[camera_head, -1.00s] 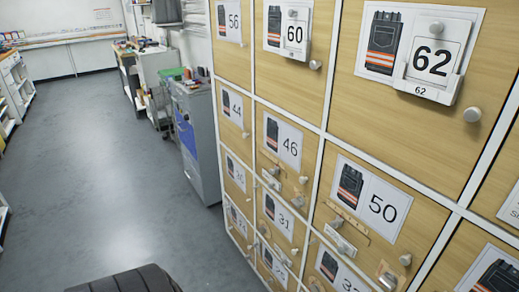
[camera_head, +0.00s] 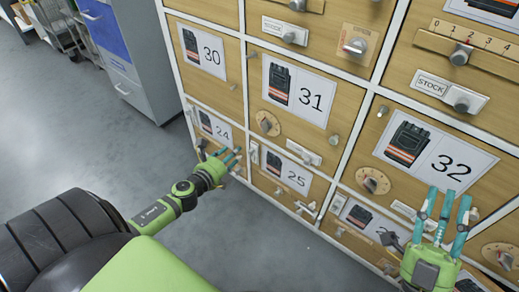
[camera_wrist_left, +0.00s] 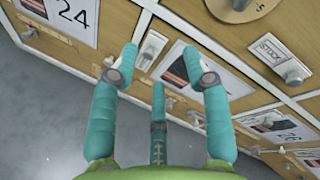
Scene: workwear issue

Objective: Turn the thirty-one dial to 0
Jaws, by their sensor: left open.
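The thirty-one dial (camera_head: 267,123) is a round tan disc with a grey knob, on the wooden drawer front below the 31 label (camera_head: 299,88). Its pointer and scale are too small to read. In the left wrist view a round tan dial (camera_wrist_left: 232,10), apparently the same one, is cut by the top edge. My left gripper (camera_head: 229,157) is open and empty, below and left of the dial and apart from it, by the 24 label. It also shows in the left wrist view (camera_wrist_left: 160,62). My right gripper (camera_head: 444,208) is open and empty, before the lower right drawers.
A STOCK holder with a knob (camera_head: 304,152) sits right of the dial. Another dial (camera_head: 373,181) is under the 32 label (camera_head: 445,165). Small knobs and latches stick out of several drawer fronts. A grey cabinet (camera_head: 125,60) stands at left; the floor before the drawers is clear.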

